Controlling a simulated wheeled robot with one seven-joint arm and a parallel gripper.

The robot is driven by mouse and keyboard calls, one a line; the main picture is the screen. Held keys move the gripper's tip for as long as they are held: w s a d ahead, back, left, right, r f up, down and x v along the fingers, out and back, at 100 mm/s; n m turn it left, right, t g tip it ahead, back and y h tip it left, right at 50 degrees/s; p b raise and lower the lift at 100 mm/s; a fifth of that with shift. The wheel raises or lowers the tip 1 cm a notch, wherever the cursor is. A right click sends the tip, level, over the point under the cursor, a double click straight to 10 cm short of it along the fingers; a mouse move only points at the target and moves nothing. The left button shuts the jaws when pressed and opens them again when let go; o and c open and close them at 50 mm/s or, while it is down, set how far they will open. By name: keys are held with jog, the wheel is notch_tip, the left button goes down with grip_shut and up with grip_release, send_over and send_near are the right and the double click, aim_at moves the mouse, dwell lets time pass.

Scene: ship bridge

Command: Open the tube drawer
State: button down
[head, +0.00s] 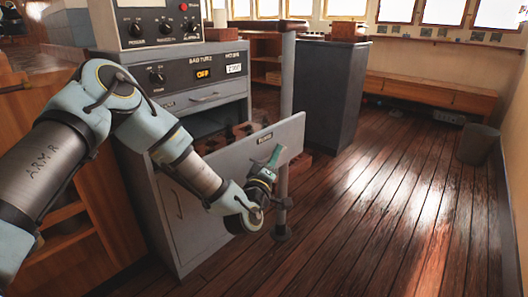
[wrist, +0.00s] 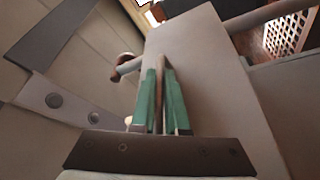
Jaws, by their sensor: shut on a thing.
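The tube drawer (head: 225,152) is pulled well out of the grey console, and its flat front panel carries a small dark label. The same pale panel fills the middle of the wrist view (wrist: 205,70). My gripper (head: 272,158) is at the outer face of the drawer front, just below the label. Its green fingers (wrist: 160,95) are shut on a thin strip standing out from the panel, which looks like the drawer handle (wrist: 159,70). The fingers largely hide the handle in the head view. Reddish-brown pieces (head: 243,129) show inside the drawer.
A vertical grey post (head: 287,75) stands close by the drawer's right end, its base on the plank floor. The console (head: 195,70) has a closed drawer above and a lower door. A dark cabinet (head: 330,95) stands behind. The floor (head: 390,200) to the right is clear.

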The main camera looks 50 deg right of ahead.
jog(key=shift+s+a, duration=0.1)
jog(key=shift+s, duration=1.3)
jog(key=c, duration=0.9)
grip_release()
jog(key=shift+w, duration=0.1)
jog(key=shift+a, duration=0.1)
jog(key=v, duration=1)
jog(key=shift+a+f, duration=0.1)
jog(key=shift+a, duration=0.2)
